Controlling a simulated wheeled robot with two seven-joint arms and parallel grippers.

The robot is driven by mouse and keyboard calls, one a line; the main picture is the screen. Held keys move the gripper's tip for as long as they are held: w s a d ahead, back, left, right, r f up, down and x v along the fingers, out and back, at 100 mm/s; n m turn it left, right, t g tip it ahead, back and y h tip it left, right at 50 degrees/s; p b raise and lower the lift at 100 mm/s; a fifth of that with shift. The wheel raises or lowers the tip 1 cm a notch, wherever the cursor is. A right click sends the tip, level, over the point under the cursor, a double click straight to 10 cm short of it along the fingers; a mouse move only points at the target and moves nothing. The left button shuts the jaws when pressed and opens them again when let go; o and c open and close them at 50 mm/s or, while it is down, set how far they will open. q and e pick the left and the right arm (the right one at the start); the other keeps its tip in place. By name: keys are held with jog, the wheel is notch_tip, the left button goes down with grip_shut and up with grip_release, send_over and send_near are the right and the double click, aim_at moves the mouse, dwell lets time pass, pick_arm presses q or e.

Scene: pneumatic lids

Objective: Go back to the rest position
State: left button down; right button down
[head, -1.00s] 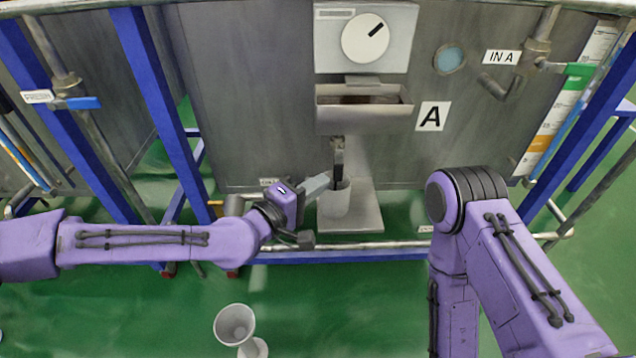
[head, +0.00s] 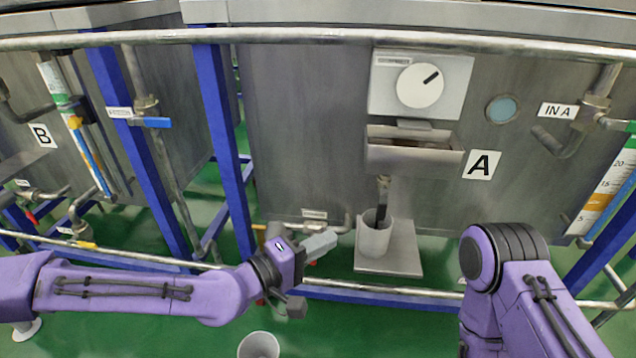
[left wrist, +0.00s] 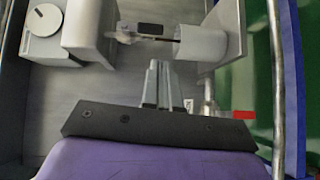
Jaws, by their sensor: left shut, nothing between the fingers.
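My left gripper (head: 332,237) is shut and empty in the head view. It is in front of tank A, just left of a white cup (head: 374,239), with a small gap between them. In the left wrist view the shut fingers (left wrist: 158,66) point toward the tank's front, and the cup (left wrist: 210,48) is at their upper right. My right arm (head: 525,290) is folded at the lower right of the head view; its gripper is out of view.
The cup stands on a grey shelf plate (head: 400,262) below tank A's outlet. A dial box (head: 385,75) and a metal trough (head: 385,152) are above. A horizontal pipe rail (head: 430,296) runs low along the tank. Another white cup (head: 259,346) is at the bottom edge.

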pick_arm(q)
jog(key=s+a+f+n+g+y, duration=0.1)
jog(key=s+a+f+y, duration=0.25)
jog(key=f, duration=0.55)
jog(key=s+a+f+n+g+y, duration=0.1)
jog(key=s+a+f+y, duration=0.3)
jog(key=f, duration=0.5)
jog(key=s+a+f+n+g+y, duration=0.1)
jog(key=s+a+f+y, duration=0.15)
jog(key=s+f, duration=0.45)
jog(key=s+a+f+m+g+y, duration=0.2)
jog(key=s+a+f+y, duration=0.3)
jog(key=a, duration=0.6)
jog(key=s+a+f+m+g+y, duration=0.1)
jog(key=s+a+f+g+y, duration=0.15)
jog(key=s+a+f, duration=0.65)
notch_tip(320, 180, up, 34)
jog(key=w+a+p, duration=0.2)
jog(key=p, duration=2.8)
jog(key=shift+a+r+t, duration=0.15)
jog(key=shift+a+t, duration=0.1)
jog(key=shift+t, duration=0.1)
